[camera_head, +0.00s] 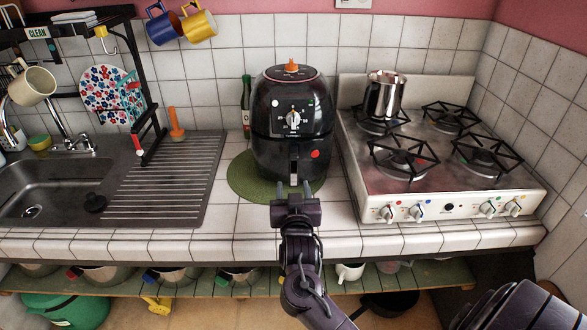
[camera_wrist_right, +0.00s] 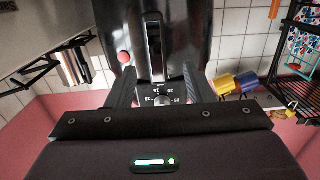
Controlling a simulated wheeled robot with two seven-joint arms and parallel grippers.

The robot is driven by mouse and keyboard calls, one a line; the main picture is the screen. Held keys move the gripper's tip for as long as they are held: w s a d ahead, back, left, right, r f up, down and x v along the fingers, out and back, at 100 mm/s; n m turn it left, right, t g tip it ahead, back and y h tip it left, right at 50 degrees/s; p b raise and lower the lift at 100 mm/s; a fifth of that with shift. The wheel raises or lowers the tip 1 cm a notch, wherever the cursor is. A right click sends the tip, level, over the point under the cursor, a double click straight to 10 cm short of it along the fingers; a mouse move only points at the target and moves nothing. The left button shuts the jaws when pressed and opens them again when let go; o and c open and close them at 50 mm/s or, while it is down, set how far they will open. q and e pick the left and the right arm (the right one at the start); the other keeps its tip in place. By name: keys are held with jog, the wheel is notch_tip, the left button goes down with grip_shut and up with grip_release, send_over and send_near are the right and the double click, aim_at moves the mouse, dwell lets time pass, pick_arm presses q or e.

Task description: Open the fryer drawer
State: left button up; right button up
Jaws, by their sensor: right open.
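The black air fryer (camera_head: 290,115) stands upright on a round green mat (camera_head: 243,178) on the tiled counter. Its drawer handle (camera_head: 294,165) is a vertical bar low on the front, beside a red dot. The drawer looks closed. My right gripper (camera_head: 295,189) is open and empty, just in front of and below the handle. In the right wrist view the handle (camera_wrist_right: 154,48) lies between the lines of the two fingers (camera_wrist_right: 159,78), beyond their tips; the exact gap is unclear. My left gripper is not in view.
A white stove (camera_head: 440,185) stands close on the right, with a metal pot (camera_head: 385,97) on a back burner. A green bottle (camera_head: 246,105) stands behind left of the fryer. A ribbed drainboard (camera_head: 165,180) and sink lie left. The counter's front strip is clear.

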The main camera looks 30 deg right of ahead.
aim_at(294, 170)
jog(key=shift+w+d+r+h, duration=0.35)
jog(key=shift+d+r+h, duration=0.05)
jog(key=shift+d+r, duration=0.1)
jog(key=p+x, duration=0.2)
jog(key=x, duration=0.5)
jog(key=shift+f, duration=0.2)
jog(key=shift+c, duration=0.5)
jog(key=shift+a, duration=0.1)
grip_shut()
